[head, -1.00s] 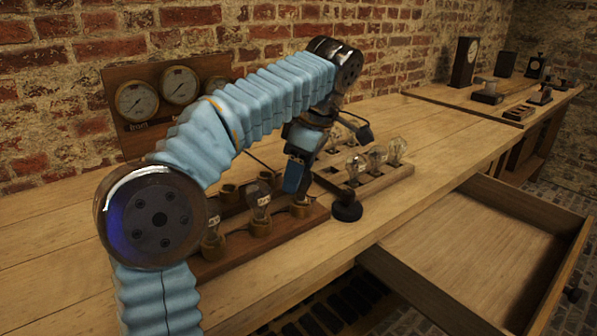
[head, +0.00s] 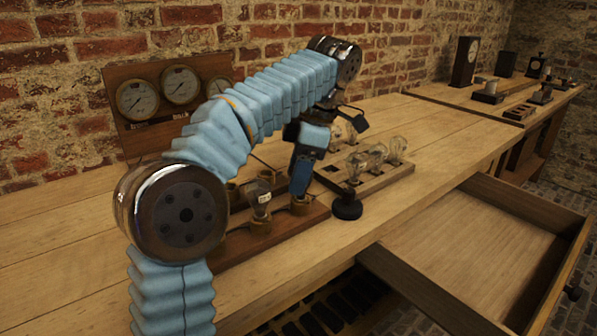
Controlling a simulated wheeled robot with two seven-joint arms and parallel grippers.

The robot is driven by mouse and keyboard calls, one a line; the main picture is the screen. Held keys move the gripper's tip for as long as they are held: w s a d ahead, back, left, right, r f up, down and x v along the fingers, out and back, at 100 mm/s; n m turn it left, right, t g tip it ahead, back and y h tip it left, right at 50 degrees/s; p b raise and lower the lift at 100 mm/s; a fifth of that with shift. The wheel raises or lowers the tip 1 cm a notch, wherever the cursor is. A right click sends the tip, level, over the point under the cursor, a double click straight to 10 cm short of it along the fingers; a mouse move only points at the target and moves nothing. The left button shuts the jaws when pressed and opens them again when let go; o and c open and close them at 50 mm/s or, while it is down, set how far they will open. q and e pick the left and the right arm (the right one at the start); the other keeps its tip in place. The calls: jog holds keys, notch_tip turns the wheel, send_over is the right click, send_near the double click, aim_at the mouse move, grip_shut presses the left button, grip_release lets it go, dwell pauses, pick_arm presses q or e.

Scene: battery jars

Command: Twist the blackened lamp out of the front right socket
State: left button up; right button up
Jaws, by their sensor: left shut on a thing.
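My left gripper (head: 299,194) points down over the front right socket (head: 302,208) of the wooden socket board (head: 278,236). Its jaws are shut on the blackened lamp at that socket. The fingers hide the lamp's glass, and I cannot tell whether its base is still seated. My left elbow covers the left end of the board. My right gripper is not in view.
A wooden tray (head: 384,184) holding several clear lamps stands right of the gripper. A black round-based object (head: 347,208) sits close by, in front of the tray. An open drawer (head: 470,240) juts out at the right. Gauges (head: 180,85) stand behind the arm.

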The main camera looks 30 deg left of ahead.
pick_arm(q)
jog(key=shift+w+f, duration=0.1)
jog(key=shift+f, duration=0.6)
jog(key=shift+c, duration=0.2)
jog(key=o, duration=1.1)
jog(key=shift+c, duration=0.2)
jog(key=shift+o, duration=1.3)
jog(key=shift+r, duration=0.1)
jog(key=shift+a+r, duration=0.1)
jog(key=shift+r, duration=0.05)
